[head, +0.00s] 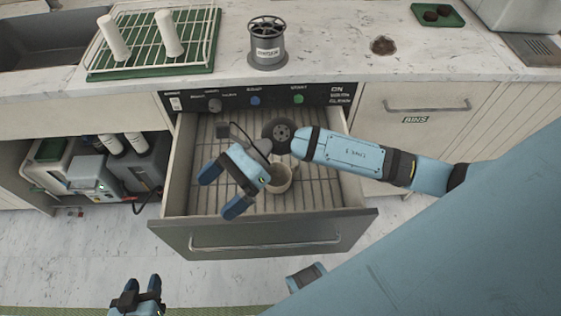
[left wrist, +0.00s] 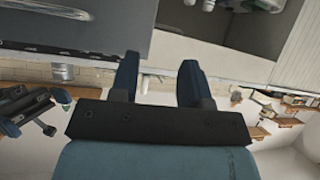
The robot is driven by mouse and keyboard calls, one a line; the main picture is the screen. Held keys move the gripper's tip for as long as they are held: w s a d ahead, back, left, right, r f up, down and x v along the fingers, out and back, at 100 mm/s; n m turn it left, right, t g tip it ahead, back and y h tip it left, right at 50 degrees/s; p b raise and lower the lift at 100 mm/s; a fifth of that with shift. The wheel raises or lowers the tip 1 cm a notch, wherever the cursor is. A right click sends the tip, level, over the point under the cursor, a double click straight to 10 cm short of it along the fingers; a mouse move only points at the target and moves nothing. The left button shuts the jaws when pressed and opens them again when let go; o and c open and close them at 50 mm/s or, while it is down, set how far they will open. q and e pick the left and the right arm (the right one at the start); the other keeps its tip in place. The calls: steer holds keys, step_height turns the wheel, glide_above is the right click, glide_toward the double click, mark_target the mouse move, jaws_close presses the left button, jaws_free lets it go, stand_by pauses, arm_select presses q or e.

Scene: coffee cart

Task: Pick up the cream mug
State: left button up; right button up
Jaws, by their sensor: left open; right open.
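The cream mug (head: 281,180) stands in the open drawer (head: 320,190), on its wire rack. It is partly hidden behind my right gripper's wrist. My right gripper (head: 221,191) reaches in from the right over the drawer. Its fingers are apart and empty, pointing left, to the left of the mug. My left gripper (head: 143,285) is low at the bottom left in front of the drawer, open and empty. Its two spread fingers also show in the left wrist view (left wrist: 158,80), with nothing between them.
The drawer front (head: 265,236) with its bar handle sticks out toward me. On the counter are a green tray with a wire rack (head: 150,50) and white cylinders, a grey spool-like holder (head: 267,45) and a small green tray (head: 437,14). A shelf with machines (head: 95,170) is left.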

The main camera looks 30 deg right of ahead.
steer(key=w+d+f+n+h+b, duration=0.4)
steer(key=d+f+n+h, duration=0.3)
steer(key=f, duration=0.2)
steer(key=n+t+h+b, duration=0.3)
steer(key=h, duration=0.4)
glide_above(277, 183)
step_height(277, 183, down, 3)
steer(key=shift+h, duration=0.3)
steer(key=f, duration=0.3)
steer(key=f+b, duration=0.1)
steer(key=f, duration=0.3)
steer(key=shift+s+d+f, duration=0.1)
steer(key=shift+d+f, duration=0.1)
steer(key=shift+f, duration=0.05)
step_height(277, 183, down, 5)
steer(key=shift+a+f+b, duration=0.1)
steer(key=shift+a+b, duration=0.05)
steer(key=shift+b, duration=0.4)
steer(key=shift+f, duration=0.25)
arm_select(q)
steer(key=shift+t+h, duration=0.3)
steer(key=f, duration=0.3)
steer(key=w+d+f, duration=0.1)
steer(key=f, duration=0.1)
arm_select(e)
steer(key=shift+c, duration=1.3)
steer(key=shift+r, duration=0.1)
steer(key=c, duration=0.5)
